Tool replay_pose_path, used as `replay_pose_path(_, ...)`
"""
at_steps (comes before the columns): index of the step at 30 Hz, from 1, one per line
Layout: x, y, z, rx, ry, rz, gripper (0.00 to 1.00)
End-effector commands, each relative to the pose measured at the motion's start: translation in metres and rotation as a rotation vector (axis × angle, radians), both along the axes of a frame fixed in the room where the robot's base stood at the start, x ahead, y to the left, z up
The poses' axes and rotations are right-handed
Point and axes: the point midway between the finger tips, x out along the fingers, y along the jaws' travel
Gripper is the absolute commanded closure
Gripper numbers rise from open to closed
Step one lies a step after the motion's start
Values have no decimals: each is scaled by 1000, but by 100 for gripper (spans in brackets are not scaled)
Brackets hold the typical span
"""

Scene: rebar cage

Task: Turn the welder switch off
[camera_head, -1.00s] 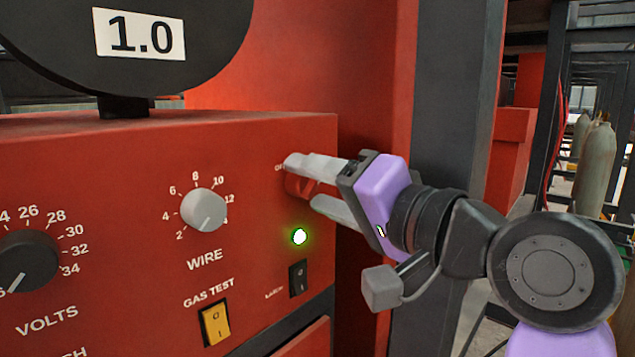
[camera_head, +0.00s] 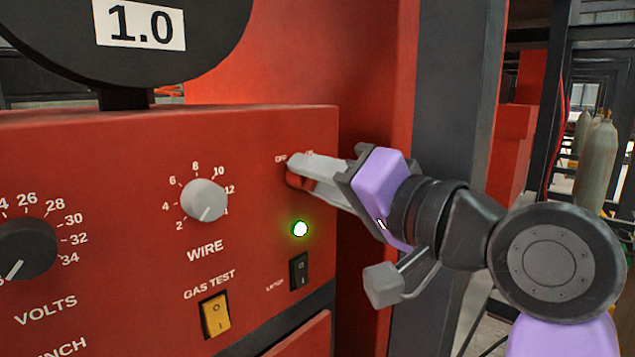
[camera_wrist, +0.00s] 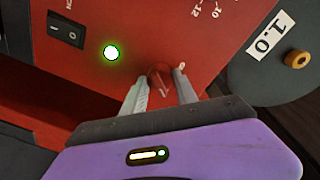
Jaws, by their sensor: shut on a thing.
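The welder switch (camera_head: 298,179) is a small red knob on the upper right of the red welder panel, with an OFF mark at its upper left. It also shows in the wrist view (camera_wrist: 160,79) between my fingers. My gripper (camera_head: 308,178) comes in from the right and is shut on the knob, one finger on each side. The fingers hide much of the knob in the head view. The green light (camera_head: 300,229) below the switch is lit; it also shows in the wrist view (camera_wrist: 111,53).
The red welder panel (camera_head: 120,160) also carries a grey WIRE knob (camera_head: 204,201), a dark VOLTS knob (camera_head: 28,249), a yellow GAS TEST switch (camera_head: 215,316) and a black rocker switch (camera_head: 299,272). A dark round part marked 1.0 (camera_head: 215,30) stands above. A dark post (camera_head: 455,100) is behind my arm.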

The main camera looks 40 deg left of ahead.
Motion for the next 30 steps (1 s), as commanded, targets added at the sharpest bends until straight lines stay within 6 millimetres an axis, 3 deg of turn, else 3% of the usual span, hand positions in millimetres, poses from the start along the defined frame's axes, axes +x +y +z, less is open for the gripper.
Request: replay_pose_path(30,2,-1,-6,-75,-929,-2,100)
